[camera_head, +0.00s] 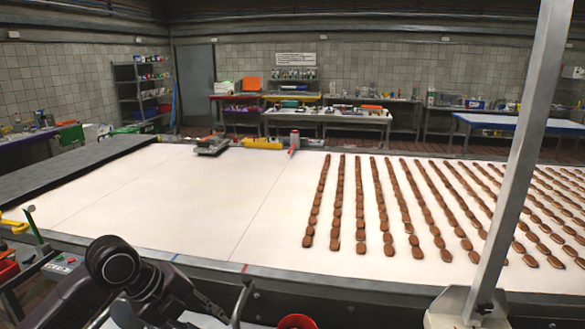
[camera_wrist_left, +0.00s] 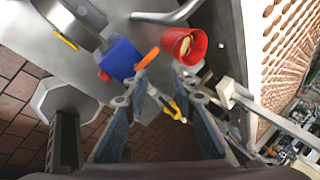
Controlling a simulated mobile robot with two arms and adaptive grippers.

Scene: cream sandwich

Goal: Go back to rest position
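My left gripper (camera_wrist_left: 165,88) shows in the left wrist view with its two dark fingers spread apart. It is open and nothing is held between them. In the head view my dark left arm (camera_head: 118,265) is at the lower left, in front of the white conveyor table; its fingertips cannot be made out there. My right gripper is not in view.
The white table (camera_head: 180,200) carries rows of brown biscuits (camera_head: 362,210) on its right; its left half is clear. Beyond the left fingertips are a red bucket (camera_wrist_left: 197,44), a blue box (camera_wrist_left: 122,57) and an orange-handled tool (camera_wrist_left: 147,58). A metal post (camera_head: 515,170) stands at right.

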